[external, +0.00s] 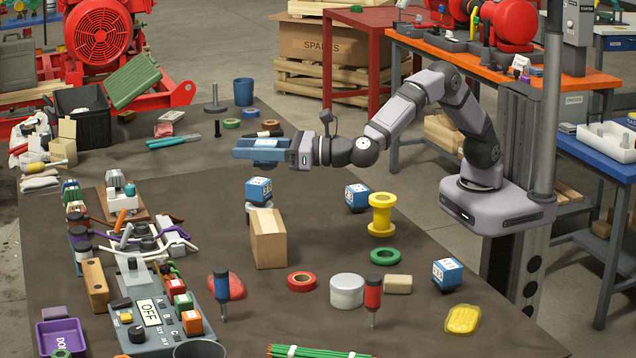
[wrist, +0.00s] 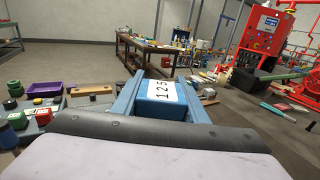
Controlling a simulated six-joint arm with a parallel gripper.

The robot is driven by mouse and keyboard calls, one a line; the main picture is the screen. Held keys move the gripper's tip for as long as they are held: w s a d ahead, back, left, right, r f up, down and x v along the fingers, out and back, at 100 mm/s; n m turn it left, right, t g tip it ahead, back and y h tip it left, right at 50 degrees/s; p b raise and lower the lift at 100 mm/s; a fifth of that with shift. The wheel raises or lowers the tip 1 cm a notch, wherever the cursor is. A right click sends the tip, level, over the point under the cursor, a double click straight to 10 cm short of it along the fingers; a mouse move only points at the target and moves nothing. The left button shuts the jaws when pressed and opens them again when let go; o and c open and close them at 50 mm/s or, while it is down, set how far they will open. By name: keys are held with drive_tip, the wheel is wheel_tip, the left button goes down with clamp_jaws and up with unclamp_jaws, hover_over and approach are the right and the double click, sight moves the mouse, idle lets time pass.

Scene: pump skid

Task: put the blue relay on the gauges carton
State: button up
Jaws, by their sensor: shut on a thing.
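My gripper (external: 262,150) reaches out to the left, level, high above the middle of the table. In the wrist view its two blue fingers (wrist: 160,82) are shut on a blue relay (wrist: 161,92) with a white label reading "1 2 5". In the external view the fingers mostly hide the held relay. A plain tan carton (external: 268,238) stands upright on the table, below and near the gripper; no "gauges" wording is readable on it.
A yellow spool (external: 381,214), a green tape ring (external: 385,256), a red tape ring (external: 301,281) and a white round tin (external: 347,291) stand right of the carton. Screwdrivers are upright in front. A control box (external: 155,318) and cables crowd the left. The table's middle-back is fairly clear.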

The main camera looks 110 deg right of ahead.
wheel_tip(320, 180, down, 12)
drive_tip(key=w+a+n+y+p, duration=0.1)
drive_tip(key=a, duration=0.1)
drive_tip(key=shift+r+t+y+p, duration=0.25)
drive_tip(key=shift+t+y+p, duration=0.05)
drive_tip(key=shift+t, duration=0.1)
idle(0.5)
drive_tip(key=shift+f+b, duration=0.25)
drive_tip(key=shift+b, duration=0.2)
drive_tip(key=o, duration=1.1)
drive_tip(key=shift+r+p, duration=0.2)
drive_tip(key=shift+p, duration=0.1)
drive_tip(key=b+v, duration=0.2)
drive_tip(key=v, duration=1)
drive_tip(key=shift+b, duration=0.3)
